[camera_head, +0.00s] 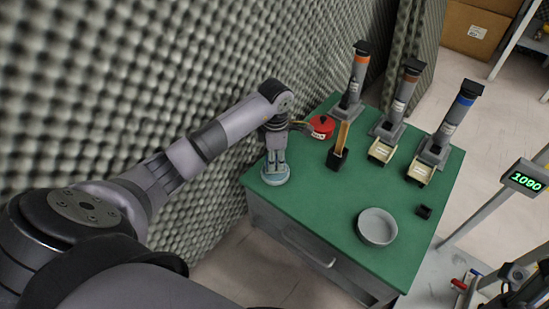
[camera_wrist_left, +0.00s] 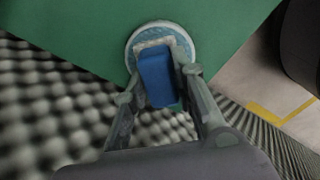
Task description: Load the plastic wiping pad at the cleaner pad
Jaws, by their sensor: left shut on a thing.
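The wiping pad, a blue block with a pale underside (camera_wrist_left: 157,78), is held between the fingers of my left gripper (camera_wrist_left: 161,86). Its pale end overlaps the round cleaner pad (camera_wrist_left: 131,48), a light-blue disc with a white rim. I cannot tell whether the two touch. In the head view the cleaner pad (camera_head: 275,180) lies at the green table's left corner. My left gripper (camera_head: 275,165) points down just above it and hides most of the wiping pad there.
The green table (camera_head: 320,205) carries a red pot (camera_head: 322,126), a black holder with a wooden piece (camera_head: 337,158), several grey dispensers (camera_head: 390,118), a grey bowl (camera_head: 377,229) and a small black block (camera_head: 424,211). A foam wall (camera_head: 150,90) stands close on the left. The table's front middle is clear.

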